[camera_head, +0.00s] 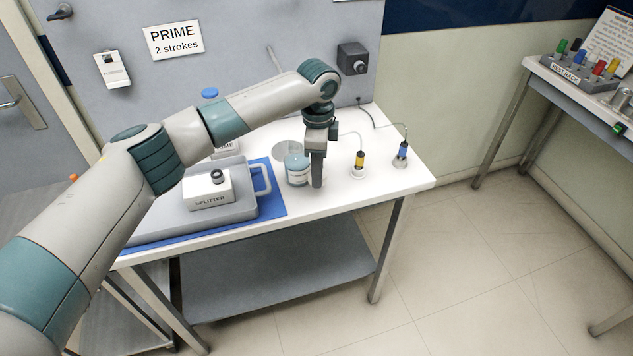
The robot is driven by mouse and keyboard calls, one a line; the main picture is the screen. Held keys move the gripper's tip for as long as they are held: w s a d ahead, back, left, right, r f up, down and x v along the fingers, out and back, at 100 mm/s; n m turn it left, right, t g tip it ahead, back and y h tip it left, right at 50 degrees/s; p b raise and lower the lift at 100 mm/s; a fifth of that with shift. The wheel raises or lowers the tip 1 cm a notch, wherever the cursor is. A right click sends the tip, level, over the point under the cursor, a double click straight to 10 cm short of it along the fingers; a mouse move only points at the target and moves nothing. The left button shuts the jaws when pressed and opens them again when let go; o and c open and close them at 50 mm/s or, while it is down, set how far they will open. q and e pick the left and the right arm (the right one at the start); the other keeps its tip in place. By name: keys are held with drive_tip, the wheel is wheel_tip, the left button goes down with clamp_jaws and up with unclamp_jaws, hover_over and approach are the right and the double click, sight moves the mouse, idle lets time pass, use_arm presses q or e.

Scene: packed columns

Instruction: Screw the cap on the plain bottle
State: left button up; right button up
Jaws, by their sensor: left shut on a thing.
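My left gripper (317,183) points straight down over the right part of the white table, its tips low near the tabletop. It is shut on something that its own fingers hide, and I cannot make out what. A small pale blue bottle or jar (296,170) with a label stands just left of the fingers, and I cannot tell whether they touch. A blue round cap-like top (210,93) shows behind my left arm; what is beneath it is hidden. I cannot tell which bottle is the plain one. My right gripper is out of view.
Yellow-banded (359,164) and blue-banded (401,154) probes with cables stand at the right. A side bench (585,88) holds a rack of coloured caps. The front right tabletop is clear.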

use_arm(q)
drive_tip(key=s+d+r+b, duration=0.3)
drive_tip(key=s+d+r, duration=0.3)
drive_tip(key=s+d, duration=0.1)
drive_tip(key=shift+s+d+r, duration=0.2)
drive_tip(key=shift+s+d, duration=0.15)
drive_tip(key=shift+d, duration=0.3)
drive_tip(key=s+a+f+n, duration=0.1)
drive_tip(key=s+a+n, duration=0.1)
drive_tip(key=a+n, duration=0.45)
drive_tip(key=s+a+f+n, duration=0.1)
drive_tip(key=s+a+n, duration=0.15)
drive_tip(key=a, duration=0.75)
drive_tip(key=s+a+f+n, duration=0.2)
drive_tip(key=s+a+n, duration=0.7)
drive_tip(key=s+a, duration=0.2)
drive_tip(key=shift+a+f+n, duration=0.25)
drive_tip(key=shift+a+n, duration=0.15)
drive_tip(key=shift+a, duration=0.35)
drive_tip(key=shift+d, duration=0.1)
